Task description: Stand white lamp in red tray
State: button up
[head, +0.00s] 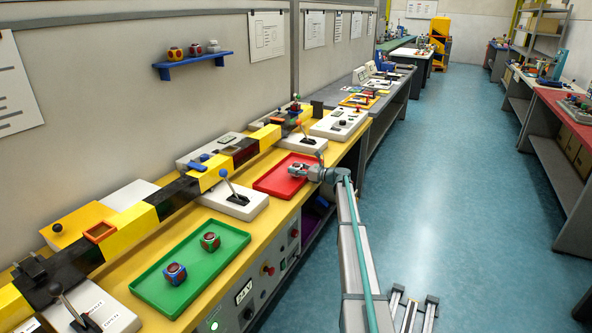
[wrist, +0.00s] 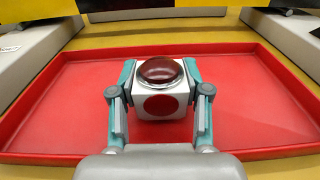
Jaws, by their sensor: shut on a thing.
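The white lamp (wrist: 158,97) is a white cube with a dark red dome on top and a red disc on its front face. It stands upright within the red tray (wrist: 60,98), near its middle; whether it touches the tray floor is hard to tell. My gripper (wrist: 159,90) has a teal finger on each side of the lamp and is shut on it. In the head view, my gripper (head: 306,171) is over the red tray (head: 274,181), with the lamp (head: 297,169) small at its tip.
A green tray (head: 197,268) in front holds a blue lamp (head: 175,273) and a green lamp (head: 210,241). A lever box (head: 236,203) stands left of the red tray, and another (head: 302,143) beyond it. The yellow-black gate beam (head: 150,208) runs along the back.

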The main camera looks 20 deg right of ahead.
jog(key=shift+f, duration=0.3)
jog(key=shift+s+f, duration=0.1)
jog(key=shift+f, duration=0.3)
jog(key=shift+a+f, duration=0.1)
jog(key=shift+f, duration=0.15)
jog(key=o, duration=1.3)
jog(key=shift+s+f, duration=0.15)
jog(key=shift+f, duration=0.05)
jog(key=shift+c, duration=0.2)
jog(key=shift+r, duration=0.35)
jog(key=shift+s+r, duration=0.1)
jog(key=shift+s, duration=0.1)
jog(key=r+b+v, duration=0.1)
jog(key=v, duration=1)
jog(key=shift+d+b, duration=0.35)
